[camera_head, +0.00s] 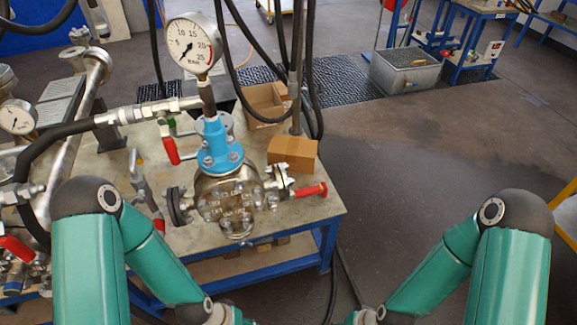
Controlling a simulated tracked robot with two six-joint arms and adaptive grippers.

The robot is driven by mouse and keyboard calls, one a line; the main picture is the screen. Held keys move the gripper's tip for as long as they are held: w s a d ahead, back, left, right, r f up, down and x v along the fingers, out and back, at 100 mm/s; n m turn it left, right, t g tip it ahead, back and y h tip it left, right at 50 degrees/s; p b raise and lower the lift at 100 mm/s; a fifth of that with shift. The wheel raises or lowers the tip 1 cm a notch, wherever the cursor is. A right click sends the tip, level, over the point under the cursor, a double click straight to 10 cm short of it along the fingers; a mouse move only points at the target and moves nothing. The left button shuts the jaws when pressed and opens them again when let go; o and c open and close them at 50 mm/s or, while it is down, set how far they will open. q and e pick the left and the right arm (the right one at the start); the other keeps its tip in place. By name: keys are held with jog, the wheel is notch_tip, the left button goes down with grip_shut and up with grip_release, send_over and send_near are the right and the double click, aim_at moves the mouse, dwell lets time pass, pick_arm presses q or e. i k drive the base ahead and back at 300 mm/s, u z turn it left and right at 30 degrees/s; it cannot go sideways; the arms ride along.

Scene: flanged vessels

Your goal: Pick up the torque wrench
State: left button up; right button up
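I cannot make out a torque wrench in the head view. A flanged steel vessel (229,203) with a blue neck (217,148) and a round pressure gauge (194,45) on top stands on the workbench. Red-handled fittings sit around it, one handle (308,190) pointing right. My green left and right arms reach down past the bottom edge of the picture. Both grippers are outside the frame, so their state is hidden.
The workbench (300,213) has a blue frame and a bare right front corner. A closed cardboard box (293,153) and an open one (264,102) stand at its back right. Hoses hang behind the vessel. Floor to the right is open, with a grey tub (405,72) farther back.

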aim_at(322, 189)
jog(key=k, duration=0.6)
jog(key=z, duration=0.3)
jog(key=i, duration=0.65)
jog(key=z, duration=0.6)
jog(key=i, duration=1.3)
jog(key=u, duration=0.5)
